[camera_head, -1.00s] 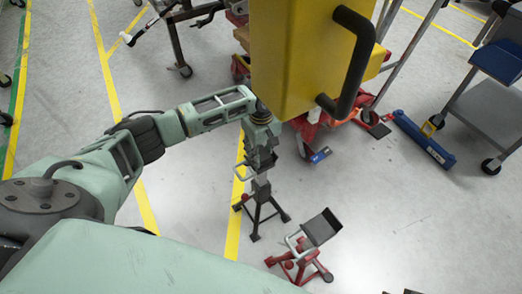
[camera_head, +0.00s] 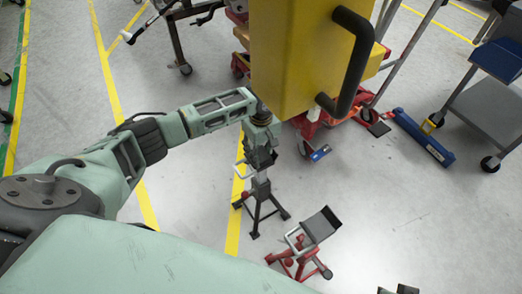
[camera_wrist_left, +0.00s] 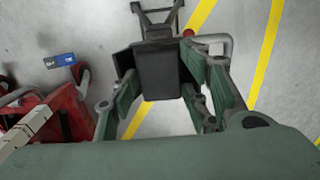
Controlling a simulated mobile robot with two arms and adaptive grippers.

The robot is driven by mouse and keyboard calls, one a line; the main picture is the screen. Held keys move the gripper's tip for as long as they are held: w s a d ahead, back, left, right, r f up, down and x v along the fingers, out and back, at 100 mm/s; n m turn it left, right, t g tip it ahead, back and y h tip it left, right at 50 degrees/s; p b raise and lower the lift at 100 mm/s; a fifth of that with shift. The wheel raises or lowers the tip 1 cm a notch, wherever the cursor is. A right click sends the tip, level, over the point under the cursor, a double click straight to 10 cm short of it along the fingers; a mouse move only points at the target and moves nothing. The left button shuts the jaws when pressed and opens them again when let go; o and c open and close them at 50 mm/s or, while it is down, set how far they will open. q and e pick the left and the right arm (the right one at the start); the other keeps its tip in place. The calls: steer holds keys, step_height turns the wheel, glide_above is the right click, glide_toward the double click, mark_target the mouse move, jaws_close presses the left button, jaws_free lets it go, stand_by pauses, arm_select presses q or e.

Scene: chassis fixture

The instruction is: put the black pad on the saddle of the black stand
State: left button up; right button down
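The black stand (camera_head: 259,208) stands upright on the floor with spread dark legs and a grey column. Its legs also show at the top of the left wrist view (camera_wrist_left: 158,14). My left gripper (camera_head: 262,156) is directly over the stand's top. In the left wrist view, the black pad (camera_wrist_left: 158,74) is a dark block between the fingertips, which look closed on its two sides. It covers most of the saddle, so I cannot tell whether pad and saddle touch. Dark tips, likely my right gripper (camera_head: 400,290), barely show at the bottom edge.
A red stand (camera_head: 301,258) with a tilted black plate (camera_head: 321,224) is close to the right. A large yellow block with a black handle (camera_head: 345,65) hangs close above my left wrist. A blue bar (camera_head: 424,138) and a grey cart (camera_head: 490,112) stand farther right.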

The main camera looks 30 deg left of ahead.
mark_target(261, 154)
arm_select(q)
steer(key=shift+r, duration=0.1)
arm_select(e)
steer(key=shift+a+r, duration=0.1)
steer(key=shift+r, duration=0.05)
arm_select(q)
steer(key=shift+r, duration=0.15)
steer(key=shift+r+b, duration=0.25)
steer(key=shift+b, duration=0.1)
steer(key=shift+r+p, duration=0.3)
steer(key=shift+r, duration=0.4)
step_height(261, 154, up, 10)
steer(key=p, duration=0.3)
steer(key=s+d+f+m+t+h, duration=0.1)
steer(key=s+d+f+m, duration=0.35)
steer(key=f, duration=0.25)
steer(key=s+d+f+m+t+h, duration=0.1)
steer(key=s+d+f+m, duration=0.3)
steer(key=s+d+f, duration=0.3)
steer(key=s+a+f+m+y, duration=0.1)
steer(key=s+a+f+m, duration=0.1)
steer(key=s+f, duration=0.2)
steer(key=s+a+f+m, duration=0.3)
steer(key=s+f, duration=0.1)
steer(key=s, duration=0.6)
steer(key=shift+s+t+y, duration=0.4)
arm_select(e)
step_height(261, 154, down, 10)
steer(key=shift+g, duration=0.3)
